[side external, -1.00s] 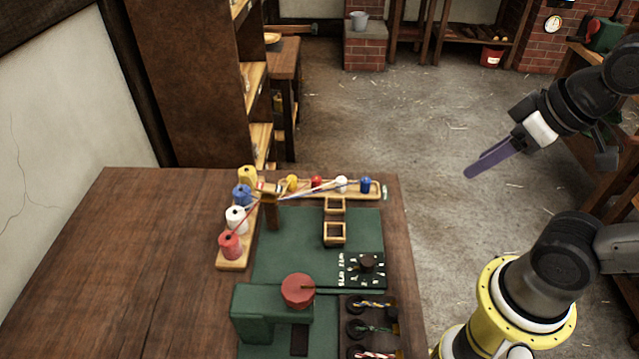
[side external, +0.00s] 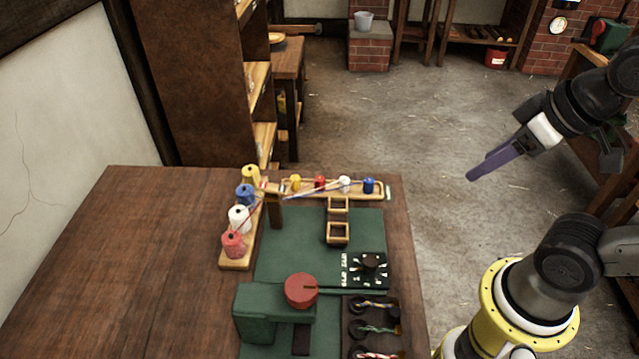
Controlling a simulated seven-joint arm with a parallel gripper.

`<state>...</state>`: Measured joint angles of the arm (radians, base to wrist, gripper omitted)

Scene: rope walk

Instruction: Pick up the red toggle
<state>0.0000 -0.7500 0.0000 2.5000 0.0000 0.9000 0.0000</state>
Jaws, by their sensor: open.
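The red toggle (side external: 319,184) is a small red peg standing on a narrow wooden rail (side external: 378,196) at the back of the table. A yellow toggle (side external: 295,183) stands to its left. A white toggle (side external: 344,183) and a blue toggle (side external: 368,186) stand to its right. Thin coloured strands run near the toggles to a wooden post (side external: 274,212); which strand meets which toggle is too small to tell. My gripper (side external: 470,177), with purple fingers, is off to the right, in the air beyond the table's right edge. It holds nothing and is well apart from the red toggle.
Yellow, blue, white and red spools (side external: 233,244) stand on a wooden strip left of the green mat (side external: 290,258). A green block with a red disc (side external: 301,291), a dark knob panel (side external: 364,270) and a tray of coloured cords (side external: 396,300) lie nearer. The left tabletop is clear.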

